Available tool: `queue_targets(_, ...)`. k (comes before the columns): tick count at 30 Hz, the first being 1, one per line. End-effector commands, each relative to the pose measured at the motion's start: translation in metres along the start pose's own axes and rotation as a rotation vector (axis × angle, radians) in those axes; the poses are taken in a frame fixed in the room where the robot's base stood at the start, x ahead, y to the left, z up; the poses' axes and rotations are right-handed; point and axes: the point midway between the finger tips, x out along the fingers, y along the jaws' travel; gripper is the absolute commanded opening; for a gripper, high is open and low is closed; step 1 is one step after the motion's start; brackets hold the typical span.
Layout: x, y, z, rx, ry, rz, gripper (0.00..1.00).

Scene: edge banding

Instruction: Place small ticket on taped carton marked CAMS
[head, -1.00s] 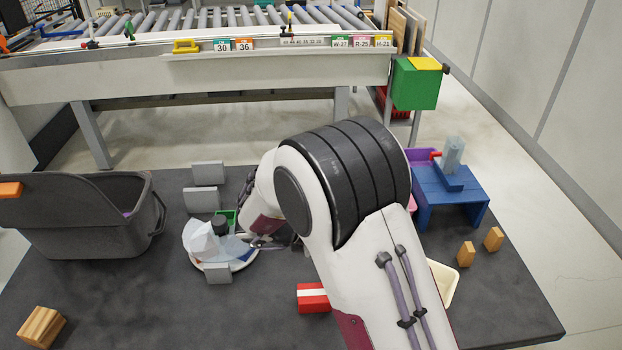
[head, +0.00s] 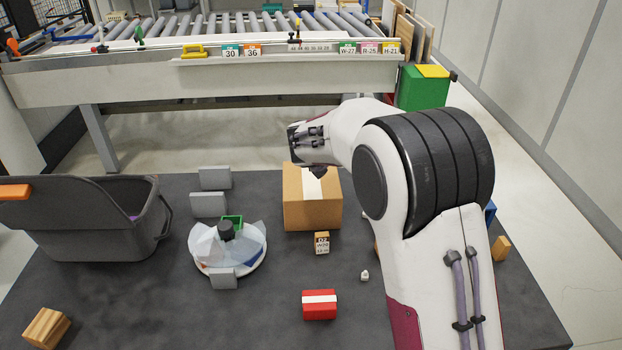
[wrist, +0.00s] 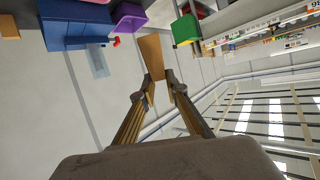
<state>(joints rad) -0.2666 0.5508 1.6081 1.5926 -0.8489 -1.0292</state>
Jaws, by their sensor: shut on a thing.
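A brown carton (head: 297,212) with a pale tape strip down its top and front stands upright on the dark table, at the middle in the head view. No CAMS lettering is readable on it. In the head view my arm's wrist end is above the carton's back, and the fingertips are hidden. In the wrist view my gripper (wrist: 160,84) is shut on a flat tan piece (wrist: 152,55) that sticks out beyond the fingertips. It looks like a small card, but no print shows, so I cannot tell if it is the ticket.
A small labelled box (head: 322,243) stands in front of the carton, with a red box (head: 320,311) nearer. A white round dish (head: 240,270) with clear wrap and grey blocks (head: 208,204) are left. A grey bin (head: 95,235) stands far left. A conveyor (head: 200,85) runs behind.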

Motion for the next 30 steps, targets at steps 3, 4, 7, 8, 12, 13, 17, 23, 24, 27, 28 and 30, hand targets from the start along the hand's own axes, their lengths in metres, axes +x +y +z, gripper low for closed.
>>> queue_targets(3, 0.0, -0.021, -0.009, -0.035, -0.007, -0.089, 0.01)
queue_targets(4, 0.0, -0.025, -0.011, -0.045, -0.01, -0.11, 0.01)
queue_targets(7, -0.002, -0.042, -0.015, -0.077, -0.016, -0.185, 0.01)
queue_targets(8, -0.003, -0.048, -0.015, -0.087, -0.018, -0.208, 0.01)
queue_targets(12, -0.01, -0.071, -0.016, -0.132, -0.027, -0.313, 0.01)
queue_targets(13, -0.011, -0.076, -0.015, -0.141, -0.03, -0.337, 0.01)
queue_targets(17, -0.02, -0.096, -0.009, -0.184, -0.039, -0.432, 0.01)
queue_targets(23, -0.029, -0.113, 0.001, -0.22, -0.046, -0.519, 0.01)
queue_targets(24, -0.03, -0.116, 0.003, -0.227, -0.048, -0.534, 0.01)
queue_targets(27, -0.033, -0.12, 0.007, -0.238, -0.049, -0.56, 0.01)
queue_targets(28, -0.034, -0.121, 0.009, -0.241, -0.051, -0.568, 0.01)
queue_targets(30, -0.036, -0.124, 0.012, -0.25, -0.053, -0.586, 0.01)
